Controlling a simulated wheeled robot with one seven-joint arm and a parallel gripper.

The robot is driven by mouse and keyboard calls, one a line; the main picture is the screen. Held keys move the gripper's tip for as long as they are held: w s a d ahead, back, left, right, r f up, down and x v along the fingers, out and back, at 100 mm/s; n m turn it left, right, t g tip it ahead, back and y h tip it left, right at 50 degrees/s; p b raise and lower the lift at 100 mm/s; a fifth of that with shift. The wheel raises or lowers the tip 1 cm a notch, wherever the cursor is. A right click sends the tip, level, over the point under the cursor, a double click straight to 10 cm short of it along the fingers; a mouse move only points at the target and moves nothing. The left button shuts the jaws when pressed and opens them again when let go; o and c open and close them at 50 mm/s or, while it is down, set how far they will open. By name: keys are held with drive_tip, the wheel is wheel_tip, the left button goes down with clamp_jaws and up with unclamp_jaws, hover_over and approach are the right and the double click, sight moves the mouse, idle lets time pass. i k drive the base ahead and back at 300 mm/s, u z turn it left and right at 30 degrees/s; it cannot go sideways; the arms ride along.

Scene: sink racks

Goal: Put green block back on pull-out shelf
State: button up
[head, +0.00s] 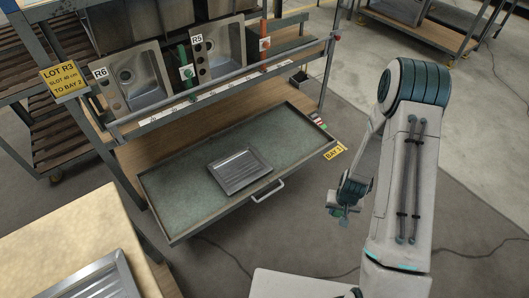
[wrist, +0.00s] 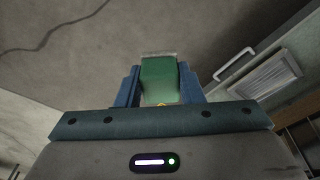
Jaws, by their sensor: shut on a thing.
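My gripper (wrist: 160,88) is shut on the green block (wrist: 160,72), held between its two blue fingers in the wrist view. In the head view my gripper (head: 344,209) hangs to the right of the pull-out shelf (head: 175,195), clear of it and above the floor. The block is too small and partly hidden there to make out well. The shelf is pulled out, with a green-grey surface, a raised rim and a front handle (head: 268,191). In the wrist view the handle (wrist: 234,63) shows at the upper right.
A ribbed metal tray (head: 240,170) lies mid-shelf, with bare surface around it. A wooden table (head: 60,240) with another metal piece stands at lower left.

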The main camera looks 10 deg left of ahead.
sight(287, 150)
drive_tip(key=z, duration=0.7)
drive_tip(key=i, duration=1.15)
drive_tip(key=z, duration=0.45)
drive_tip(key=i, duration=1.3)
drive_tip(key=u, duration=0.9)
drive_tip(key=i, duration=0.7)
drive_tip(key=u, duration=1.2)
drive_tip(key=i, duration=0.4)
drive_tip(key=u, duration=0.4)
